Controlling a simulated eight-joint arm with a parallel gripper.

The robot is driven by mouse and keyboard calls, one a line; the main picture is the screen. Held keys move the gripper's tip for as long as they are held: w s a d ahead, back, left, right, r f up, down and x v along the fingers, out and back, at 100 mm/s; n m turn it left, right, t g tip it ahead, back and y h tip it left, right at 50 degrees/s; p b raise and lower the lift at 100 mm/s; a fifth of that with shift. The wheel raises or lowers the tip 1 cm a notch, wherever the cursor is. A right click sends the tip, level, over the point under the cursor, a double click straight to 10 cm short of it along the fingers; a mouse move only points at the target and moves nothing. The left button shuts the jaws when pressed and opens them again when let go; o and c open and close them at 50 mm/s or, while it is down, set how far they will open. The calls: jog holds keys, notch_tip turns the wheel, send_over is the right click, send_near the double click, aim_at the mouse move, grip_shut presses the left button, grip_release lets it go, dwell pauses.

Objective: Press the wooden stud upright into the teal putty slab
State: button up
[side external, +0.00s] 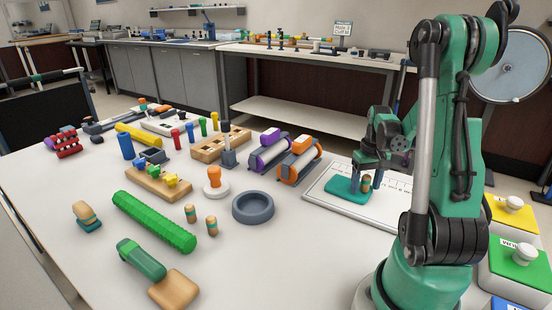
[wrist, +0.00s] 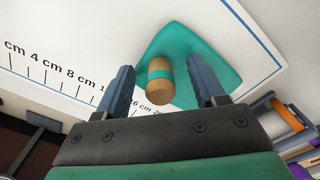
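The teal putty slab (side external: 343,188) lies on a white ruled board; it also shows in the wrist view (wrist: 192,45). A wooden stud (wrist: 159,80) with a teal band stands on the slab, roughly upright; it also shows in the side view (side external: 366,184). I cannot tell how deep its base sits in the putty. My gripper (wrist: 163,82) is open, its two fingers on either side of the stud with a visible gap on each side. In the side view my gripper (side external: 370,178) points down over the slab, and a finger partly hides the stud's surroundings.
The ruled board (side external: 328,203) has a printed centimetre scale. Two similar studs (side external: 190,213) (side external: 211,225) stand on the table left of a dark grey ring dish (side external: 253,207). Purple and orange rollers (side external: 300,160) stand close left of the board. Colored button boxes (side external: 515,215) are at right.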

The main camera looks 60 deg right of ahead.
notch_tip(320, 180, up, 13)
jog(key=shift+f, duration=0.15)
dwell(0.9)
jog(key=w+a+f+n+t, duration=0.1)
jog(key=w+a+n+t, duration=0.2)
jog(key=a, duration=1)
jog(key=w+a+n+t, duration=0.4)
jog(key=w+a+n, duration=0.2)
jog(key=a, duration=0.7)
jog(key=shift+w+a+f, duration=0.35)
jog(key=shift+w+a, duration=0.05)
jog(key=shift+w, duration=0.85)
